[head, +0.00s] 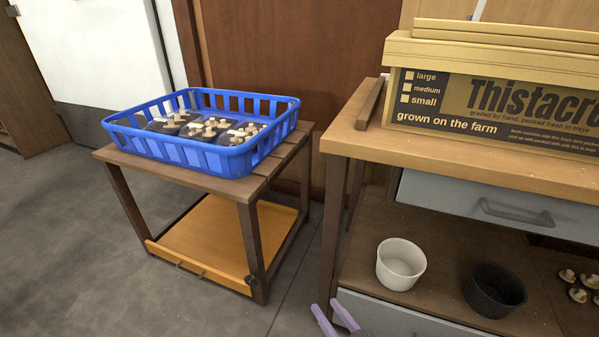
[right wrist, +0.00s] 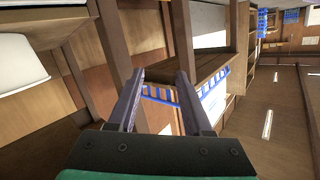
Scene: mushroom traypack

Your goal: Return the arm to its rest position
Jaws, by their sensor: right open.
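My right gripper (head: 336,318) shows at the bottom edge of the head view, in front of the right-hand bench. Its two purple fingers are apart with nothing between them. In the right wrist view its fingers (right wrist: 163,92) are also spread and empty. Behind them a blue and white striped thing shows in the distance; I cannot tell what it is. My left gripper does not show in the head view.
A blue basket (head: 232,160) with dark trays of mushrooms stands on a small wooden table (head: 255,187). On the bench's lower shelf (head: 437,262) are a white bowl (head: 401,263), a black bowl (head: 493,291) and several mushrooms. A cardboard box (head: 490,95) stands on top. The floor (head: 70,240) at left is clear.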

